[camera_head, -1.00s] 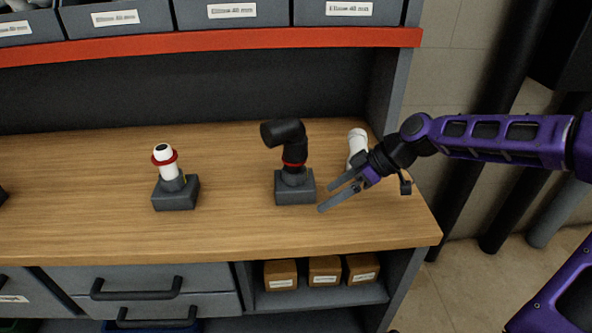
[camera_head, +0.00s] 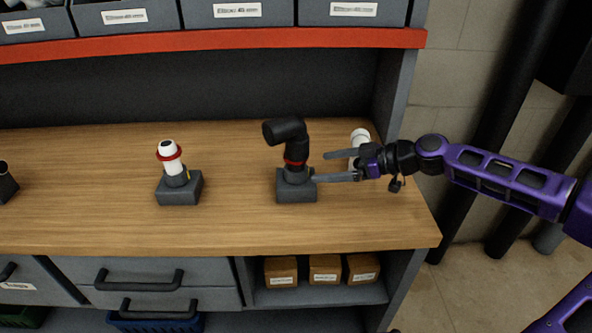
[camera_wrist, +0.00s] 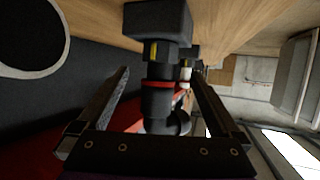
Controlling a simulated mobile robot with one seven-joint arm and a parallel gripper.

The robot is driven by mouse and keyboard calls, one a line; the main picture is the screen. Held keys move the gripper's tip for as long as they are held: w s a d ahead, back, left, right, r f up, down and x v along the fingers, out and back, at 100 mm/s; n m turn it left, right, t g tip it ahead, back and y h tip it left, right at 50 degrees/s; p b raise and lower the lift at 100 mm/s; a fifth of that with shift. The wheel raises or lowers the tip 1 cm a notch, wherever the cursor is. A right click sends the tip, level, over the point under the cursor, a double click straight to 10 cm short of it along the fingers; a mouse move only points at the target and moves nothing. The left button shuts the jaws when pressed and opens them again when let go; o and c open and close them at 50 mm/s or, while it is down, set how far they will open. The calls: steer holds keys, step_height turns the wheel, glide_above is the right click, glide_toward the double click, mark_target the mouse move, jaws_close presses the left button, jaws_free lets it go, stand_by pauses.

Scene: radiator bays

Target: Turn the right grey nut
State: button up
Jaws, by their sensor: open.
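The right grey nut (camera_head: 295,173) sits low on the right fitting, just above its dark block (camera_head: 296,190). A red ring (camera_head: 295,163) and a black elbow pipe (camera_head: 286,132) stand above it. My gripper (camera_head: 320,167) is open and level, to the right of this fitting, pointing left at it. The lower finger's tip is close to the nut and block; I cannot tell whether it touches. In the wrist view the nut (camera_wrist: 156,51) and red ring (camera_wrist: 158,85) appear between the spread fingers (camera_wrist: 158,73), with the block at the top.
A left fitting with a white pipe (camera_head: 167,149) and red ring stands on the bench (camera_head: 235,225). A white cylinder (camera_head: 360,137) stands behind my gripper. A red-edged shelf (camera_head: 220,43) with bins hangs above. The bench between the fittings is clear.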

mark_target(304, 169)
steer(key=x, duration=0.9)
steer(key=c, duration=1.3)
